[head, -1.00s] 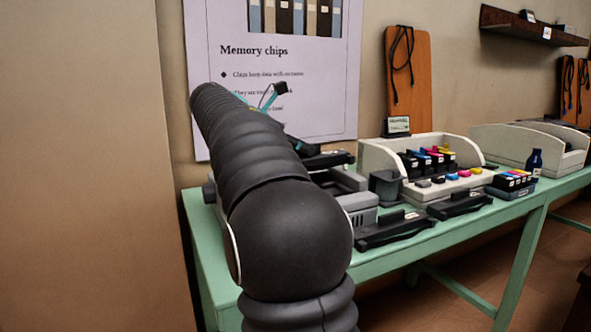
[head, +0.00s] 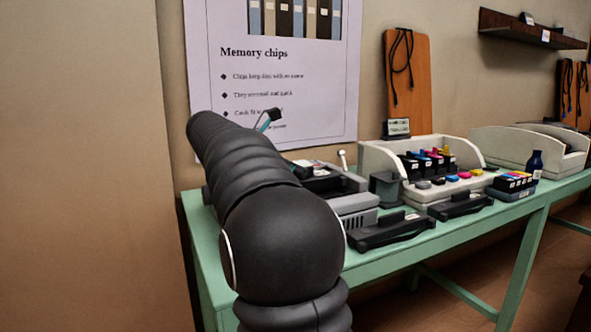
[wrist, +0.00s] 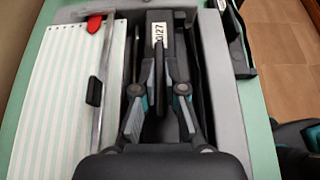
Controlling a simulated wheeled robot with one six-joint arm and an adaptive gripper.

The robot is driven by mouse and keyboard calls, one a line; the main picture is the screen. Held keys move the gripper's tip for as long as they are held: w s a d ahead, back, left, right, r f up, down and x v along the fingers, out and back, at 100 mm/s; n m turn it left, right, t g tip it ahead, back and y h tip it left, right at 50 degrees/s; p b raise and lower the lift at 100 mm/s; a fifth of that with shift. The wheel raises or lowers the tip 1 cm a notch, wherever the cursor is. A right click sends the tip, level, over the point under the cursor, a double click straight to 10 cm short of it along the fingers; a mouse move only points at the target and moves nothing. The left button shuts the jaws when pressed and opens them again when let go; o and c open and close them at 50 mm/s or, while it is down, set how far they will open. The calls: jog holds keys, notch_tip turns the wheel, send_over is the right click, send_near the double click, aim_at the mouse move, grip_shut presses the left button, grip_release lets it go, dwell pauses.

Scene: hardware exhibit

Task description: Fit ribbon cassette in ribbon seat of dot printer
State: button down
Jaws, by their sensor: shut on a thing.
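The dot printer (head: 357,203) is a grey machine on the green table, partly hidden behind my arm. The wrist view looks down on its grey body (wrist: 222,100) and dark middle bay. My gripper (wrist: 158,72) is shut on the upright black grip of the ribbon cassette (wrist: 158,56), a long black piece with a white number label. The cassette lies lengthwise along the bay. In the head view, its dark end shows low at the printer's top, but I cannot tell whether it is fully seated. My fingers hide part of it, and my arm hides the gripper's jaws in the head view.
Striped paper (wrist: 60,85) and a red-tipped lever (wrist: 94,24) lie left of the bay. Two black cassettes (head: 392,232) (head: 461,204) lie on the table (head: 385,262) right of the printer.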

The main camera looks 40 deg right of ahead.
jog(key=shift+f, duration=0.3)
jog(key=c, duration=1.2)
grip_release()
jog(key=shift+c, duration=0.2)
jog(key=shift+r, duration=0.4)
jog(key=p+v, duration=0.1)
jog(key=v, duration=1.1)
jog(key=shift+r, duration=0.1)
